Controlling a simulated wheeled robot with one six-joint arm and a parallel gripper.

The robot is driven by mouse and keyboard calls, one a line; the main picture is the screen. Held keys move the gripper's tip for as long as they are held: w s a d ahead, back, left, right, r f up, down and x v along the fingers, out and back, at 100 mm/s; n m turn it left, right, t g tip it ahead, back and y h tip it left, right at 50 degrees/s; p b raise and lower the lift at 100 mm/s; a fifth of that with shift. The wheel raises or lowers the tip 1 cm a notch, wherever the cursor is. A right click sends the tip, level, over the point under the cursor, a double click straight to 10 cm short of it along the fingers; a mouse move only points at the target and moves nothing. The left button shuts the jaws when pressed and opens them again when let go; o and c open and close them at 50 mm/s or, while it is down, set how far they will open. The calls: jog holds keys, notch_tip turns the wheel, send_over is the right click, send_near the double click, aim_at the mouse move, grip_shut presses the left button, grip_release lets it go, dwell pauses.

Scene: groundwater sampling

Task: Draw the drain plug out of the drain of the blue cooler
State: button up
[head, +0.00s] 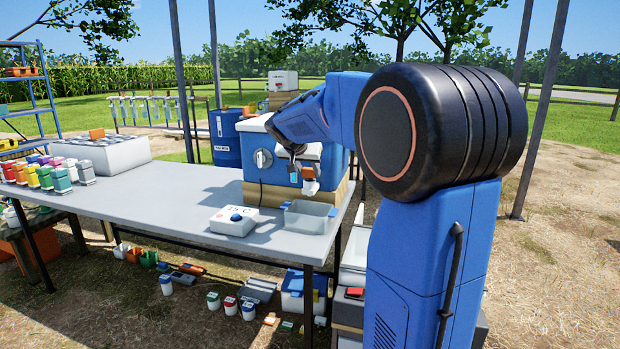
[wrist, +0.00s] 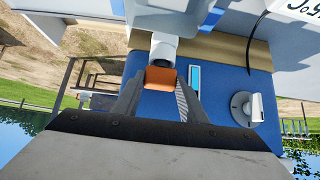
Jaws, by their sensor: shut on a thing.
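The blue cooler (head: 282,172) with a white lid stands at the far right end of the table. A white drain (head: 310,187) sticks out low on its front; the wrist view shows it too (wrist: 163,47). The orange drain plug (wrist: 161,76) is between the fingers of my gripper (wrist: 160,84), which is shut on it. The plug also shows in the head view (head: 309,172), right above the white drain and seemingly touching it. I cannot tell how deep it sits. My arm hides part of the cooler's front and lid.
A grey tub (head: 310,216) with blue handles stands on the table below the drain. A white box with a blue knob (head: 235,221) is left of it.

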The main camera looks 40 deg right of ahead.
jog(key=shift+r, duration=2.05)
